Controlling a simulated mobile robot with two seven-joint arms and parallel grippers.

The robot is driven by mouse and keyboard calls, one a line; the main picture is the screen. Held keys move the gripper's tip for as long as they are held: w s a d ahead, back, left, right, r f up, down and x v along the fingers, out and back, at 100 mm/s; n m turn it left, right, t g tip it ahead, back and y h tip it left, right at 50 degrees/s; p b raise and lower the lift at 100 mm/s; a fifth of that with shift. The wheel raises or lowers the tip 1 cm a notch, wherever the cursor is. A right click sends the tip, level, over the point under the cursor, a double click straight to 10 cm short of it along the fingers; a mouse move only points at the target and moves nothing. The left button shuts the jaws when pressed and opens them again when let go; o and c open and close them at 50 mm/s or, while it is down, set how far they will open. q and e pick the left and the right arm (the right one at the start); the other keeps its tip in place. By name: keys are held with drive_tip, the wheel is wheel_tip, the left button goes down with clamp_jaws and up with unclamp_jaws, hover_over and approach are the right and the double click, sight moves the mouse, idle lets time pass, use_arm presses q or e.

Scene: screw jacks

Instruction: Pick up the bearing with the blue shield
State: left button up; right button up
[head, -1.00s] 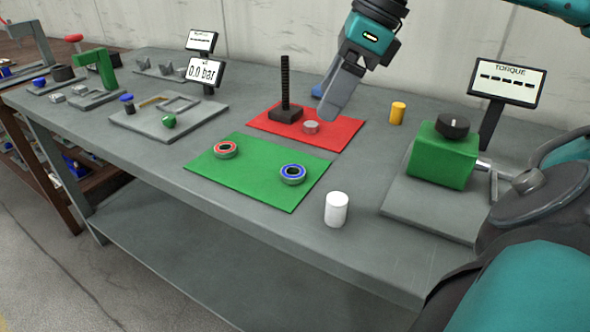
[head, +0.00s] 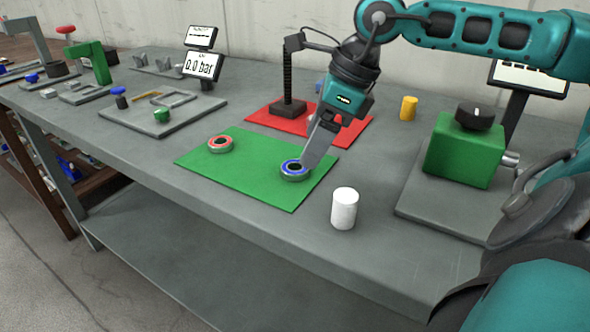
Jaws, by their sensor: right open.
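The bearing with the blue shield (head: 293,172) lies flat on the green mat (head: 255,189), near the mat's right edge. My right gripper (head: 306,165) points down at this bearing, its fingertips at the bearing's right side and partly covering it. The gripper is open; I cannot tell whether a finger touches the bearing. A second bearing, with a red shield (head: 220,144), lies on the left of the same mat. My left gripper is not in view.
Behind is a red mat (head: 262,119) with a black threaded post (head: 288,90). A white cylinder (head: 344,208) stands right of the green mat, a yellow cylinder (head: 408,108) farther back. A green block with a black knob (head: 464,150) stands at right. The table's front left is clear.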

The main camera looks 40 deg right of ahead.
drive_tip(key=shift+x, duration=0.75)
drive_tip(key=shift+w+a+f+p, duration=0.25)
drive_tip(key=shift+w+p, duration=0.1)
drive_tip(key=shift+p, duration=0.45)
drive_tip(key=shift+x, duration=1.35)
drive_tip(key=shift+d, duration=0.1)
drive_tip(key=c, duration=1.1)
drive_tip(key=shift+c, duration=0.5)
drive_tip(key=shift+r, duration=0.15)
